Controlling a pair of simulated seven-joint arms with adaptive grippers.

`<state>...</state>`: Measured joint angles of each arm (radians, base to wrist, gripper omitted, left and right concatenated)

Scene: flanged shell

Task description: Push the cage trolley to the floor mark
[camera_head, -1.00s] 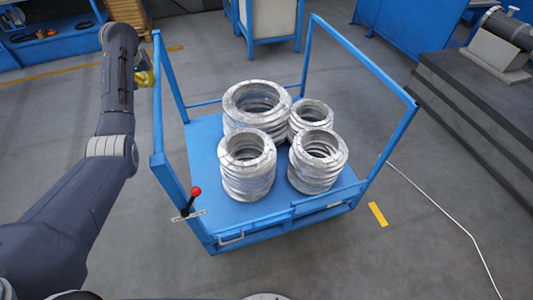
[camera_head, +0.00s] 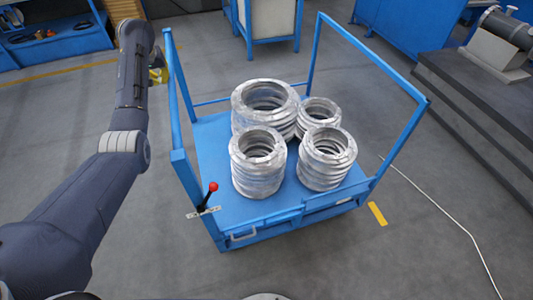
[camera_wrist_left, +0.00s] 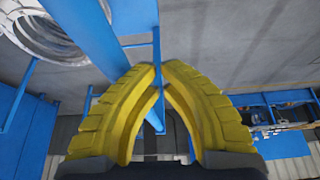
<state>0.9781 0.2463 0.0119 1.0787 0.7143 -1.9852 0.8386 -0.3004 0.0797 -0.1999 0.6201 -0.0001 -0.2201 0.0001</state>
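The blue cage trolley (camera_head: 222,164) stands mid-view in the head view, with several silver flanged rings stacked on its deck. A red-knobbed lever (camera_head: 212,187) sits on its near left edge. A short yellow floor mark (camera_head: 377,213) lies just right of the trolley's near right corner, with grey floor between them. My left gripper (camera_head: 158,72) is at the trolley's left side frame, partly hidden behind my arm. In the left wrist view its yellow fingers (camera_wrist_left: 160,68) have their tips together, against or close to a blue frame bar (camera_wrist_left: 100,45); contact is unclear. My right gripper is out of view.
A white cable (camera_head: 440,207) runs along the floor right of the mark. A dark stepped platform (camera_head: 470,120) stands at the right. Blue benches and a cabinet (camera_head: 268,18) stand at the back. The floor in front of the trolley is clear.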

